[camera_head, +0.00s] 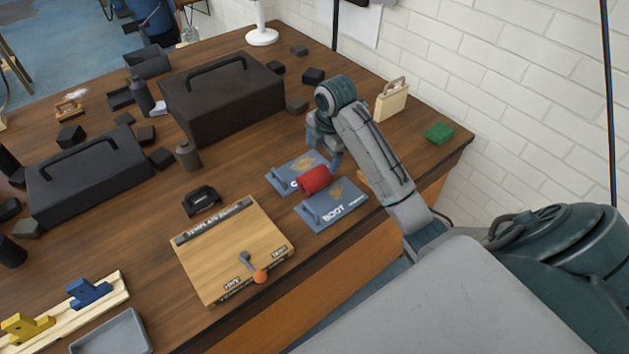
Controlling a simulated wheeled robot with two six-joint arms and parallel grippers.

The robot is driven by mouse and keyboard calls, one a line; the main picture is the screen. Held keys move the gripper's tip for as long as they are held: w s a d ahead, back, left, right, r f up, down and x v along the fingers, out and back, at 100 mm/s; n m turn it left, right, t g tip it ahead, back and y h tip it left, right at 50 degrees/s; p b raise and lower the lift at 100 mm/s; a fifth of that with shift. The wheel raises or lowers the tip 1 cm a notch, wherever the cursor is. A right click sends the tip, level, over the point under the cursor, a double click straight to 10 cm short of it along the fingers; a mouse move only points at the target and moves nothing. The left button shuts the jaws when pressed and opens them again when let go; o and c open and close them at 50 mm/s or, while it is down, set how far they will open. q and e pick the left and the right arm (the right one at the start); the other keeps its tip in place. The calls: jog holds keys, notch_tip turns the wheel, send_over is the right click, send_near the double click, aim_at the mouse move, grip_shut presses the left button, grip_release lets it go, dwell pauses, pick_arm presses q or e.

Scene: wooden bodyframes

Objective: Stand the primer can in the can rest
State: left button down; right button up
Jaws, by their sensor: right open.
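A red can (314,179), which looks like the primer can, lies on its side by the two blue printed cards near the right part of the table. My right gripper (333,161) is open just above and behind the red can. Whether its fingers touch or straddle the can is too small to tell. I cannot pick out the can rest for certain; a light wooden piece (366,181) shows partly behind my right arm. My left gripper is not in view.
Blue cards (331,206) lie in front, one marked BOOT. A wooden template board (212,258) with an orange-knobbed lever is at the left front. A large black toolbox (222,105), a grey-green bottle (188,156) and a green block (439,132) stand farther back.

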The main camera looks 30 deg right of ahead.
aim_at(317, 173)
jog(key=f, duration=0.1)
jog(key=f+p, duration=0.1)
jog(key=f, duration=0.1)
jog(key=w+f, duration=0.1)
jog(key=f, duration=0.1)
jog(key=shift+p, duration=0.35)
jog(key=shift+a+f+p, duration=0.1)
jog(key=shift+f+p, duration=0.35)
jog(key=shift+f, duration=0.1)
jog(key=f, duration=0.1)
jog(key=f+p, duration=0.2)
jog(key=shift+w+a+f, duration=0.2)
jog(key=shift+w, duration=0.1)
jog(key=shift+w+f, duration=0.1)
jog(key=shift+f, duration=0.5)
jog(key=c, duration=1.4)
